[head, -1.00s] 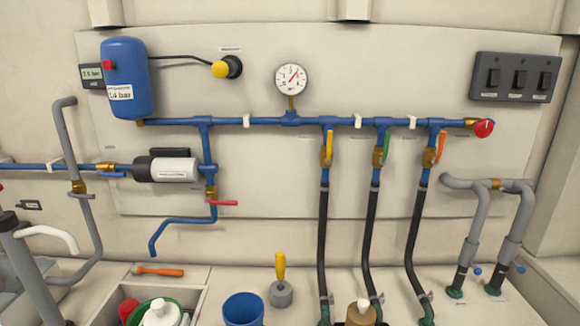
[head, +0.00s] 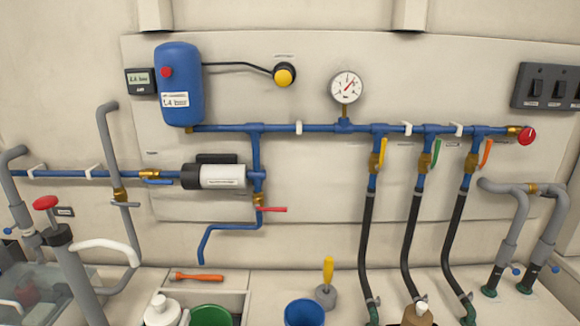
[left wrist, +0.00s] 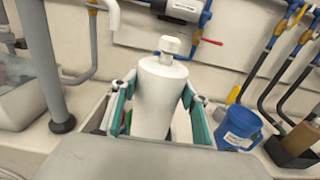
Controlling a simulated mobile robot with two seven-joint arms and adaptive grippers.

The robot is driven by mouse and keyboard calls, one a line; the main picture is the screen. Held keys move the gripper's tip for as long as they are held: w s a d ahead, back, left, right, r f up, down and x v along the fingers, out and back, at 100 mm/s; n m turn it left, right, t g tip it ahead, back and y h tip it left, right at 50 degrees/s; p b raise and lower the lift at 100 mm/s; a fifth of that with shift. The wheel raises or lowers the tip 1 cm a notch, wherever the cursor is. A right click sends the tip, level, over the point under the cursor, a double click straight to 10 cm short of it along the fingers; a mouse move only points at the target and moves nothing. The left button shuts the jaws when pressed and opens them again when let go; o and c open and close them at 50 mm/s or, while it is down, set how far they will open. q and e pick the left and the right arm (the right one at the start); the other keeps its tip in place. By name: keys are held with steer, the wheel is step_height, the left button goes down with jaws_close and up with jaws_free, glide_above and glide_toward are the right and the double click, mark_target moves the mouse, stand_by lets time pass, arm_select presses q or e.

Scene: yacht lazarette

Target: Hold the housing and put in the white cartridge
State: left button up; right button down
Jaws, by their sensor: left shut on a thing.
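A white bottle-shaped thing with a narrow round cap (left wrist: 155,100) stands upright between the teal-padded fingers of my left gripper (left wrist: 158,88), which is shut on it. No separate white cartridge is clear. A blue jug with a white label (left wrist: 238,127) stands to the right of the gripper; its rim shows in the head view (head: 304,312). I cannot tell which thing is the housing. My right gripper is not in view.
The bin (head: 237,299) holds a green round thing (head: 210,316). An orange-handled tool (head: 197,277) lies behind it; a yellow-handled tool (head: 327,277) stands to the right. Blue pipes, a blue tank (head: 180,85) and black hoses line the wall. A grey post (left wrist: 44,60) stands left of the gripper.

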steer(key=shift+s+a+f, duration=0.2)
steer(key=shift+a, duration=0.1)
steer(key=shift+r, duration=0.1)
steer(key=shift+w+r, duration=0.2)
